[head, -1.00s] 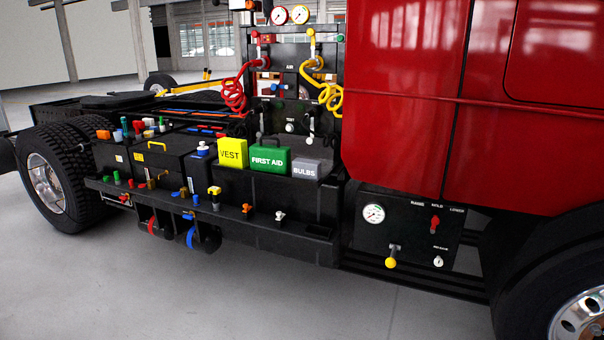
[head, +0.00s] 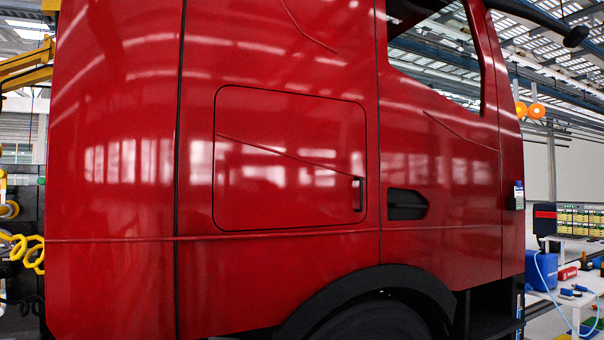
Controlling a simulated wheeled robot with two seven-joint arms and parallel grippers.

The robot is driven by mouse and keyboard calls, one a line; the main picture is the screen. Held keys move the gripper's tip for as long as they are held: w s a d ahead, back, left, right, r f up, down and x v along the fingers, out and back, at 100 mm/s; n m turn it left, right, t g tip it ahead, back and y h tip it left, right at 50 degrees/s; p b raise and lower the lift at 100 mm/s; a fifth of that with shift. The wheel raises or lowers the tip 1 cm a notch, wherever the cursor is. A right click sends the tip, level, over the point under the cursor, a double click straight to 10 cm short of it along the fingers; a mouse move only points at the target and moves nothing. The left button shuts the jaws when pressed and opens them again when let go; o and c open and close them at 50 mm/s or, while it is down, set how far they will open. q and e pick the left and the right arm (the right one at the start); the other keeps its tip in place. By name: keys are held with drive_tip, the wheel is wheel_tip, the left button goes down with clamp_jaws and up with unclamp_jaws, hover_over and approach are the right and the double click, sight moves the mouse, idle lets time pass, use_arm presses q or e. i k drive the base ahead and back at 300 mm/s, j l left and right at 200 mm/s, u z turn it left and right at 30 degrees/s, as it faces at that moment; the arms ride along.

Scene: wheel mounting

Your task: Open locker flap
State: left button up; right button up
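The locker flap (head: 270,185) is a red panel with rounded corners in the side of the red truck cab (head: 120,190), in the middle of the head view. A thin dark seam runs all round it and it looks shut, flush with the cab. A small dark upright handle (head: 358,194) sits near its right edge. Neither of my grippers shows in the head view.
A black wheel arch (head: 385,280) and tyre (head: 375,320) lie below the flap. A dark door handle recess (head: 407,204) is to its right. Yellow coiled hoses (head: 28,250) hang at the far left.

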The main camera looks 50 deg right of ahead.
sight(281, 160)
drive_tip(key=z, duration=1.65)
drive_tip(key=i+j, duration=0.15)
drive_tip(key=i, duration=0.3)
drive_tip(key=i+j, duration=0.15)
drive_tip(key=i, duration=0.3)
drive_tip(key=i+j, duration=0.15)
drive_tip(key=i, duration=0.3)
